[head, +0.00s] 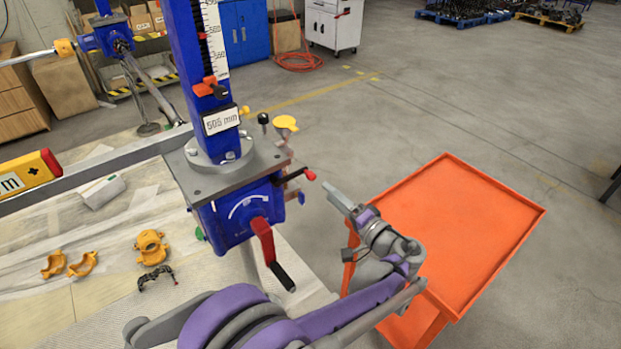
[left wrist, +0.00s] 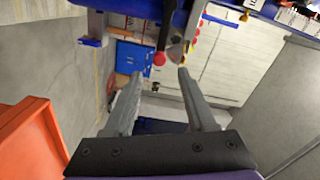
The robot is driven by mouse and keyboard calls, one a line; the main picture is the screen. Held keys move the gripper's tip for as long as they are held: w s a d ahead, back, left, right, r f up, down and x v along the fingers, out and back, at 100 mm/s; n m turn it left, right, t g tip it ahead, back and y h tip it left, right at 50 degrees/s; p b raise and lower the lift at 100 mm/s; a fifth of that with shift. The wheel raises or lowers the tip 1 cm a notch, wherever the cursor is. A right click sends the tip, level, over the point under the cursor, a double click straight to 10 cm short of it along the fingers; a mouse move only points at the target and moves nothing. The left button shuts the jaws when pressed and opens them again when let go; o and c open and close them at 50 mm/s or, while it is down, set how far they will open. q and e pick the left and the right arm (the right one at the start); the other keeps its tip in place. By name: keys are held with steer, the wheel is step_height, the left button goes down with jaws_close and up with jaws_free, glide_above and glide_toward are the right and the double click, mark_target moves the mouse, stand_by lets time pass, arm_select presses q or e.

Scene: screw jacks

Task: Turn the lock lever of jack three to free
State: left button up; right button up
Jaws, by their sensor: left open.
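A blue screw jack (head: 237,218) stands at the middle left of the head view; I see no readable jack number on it. A black lock lever (head: 292,178) with a red ball knob (head: 311,175) sticks out from its right side. In the left wrist view the red knob (left wrist: 159,59) shows just past the fingertips, roughly between them. My left gripper (head: 331,190) is open and empty, a little right of the knob in the head view and seemingly apart from it. Its two fingers also show in the left wrist view (left wrist: 160,75). My right gripper is not in view.
A red crank handle (head: 265,242) hangs at the jack's front. A yellow cap (head: 285,123) sits at the plate's back right. A display label (head: 221,119) reads 505 mm. An orange cart (head: 455,235) stands at the right. Yellow clamps (head: 151,247) lie at the left.

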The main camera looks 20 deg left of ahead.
mark_target(313, 179)
arm_select(q)
steer(key=x, duration=0.9)
steer(key=shift+w+a, duration=0.15)
steer(key=shift+w, duration=0.05)
steer(key=shift+c, duration=0.3)
jaws_close()
stand_by(0.7)
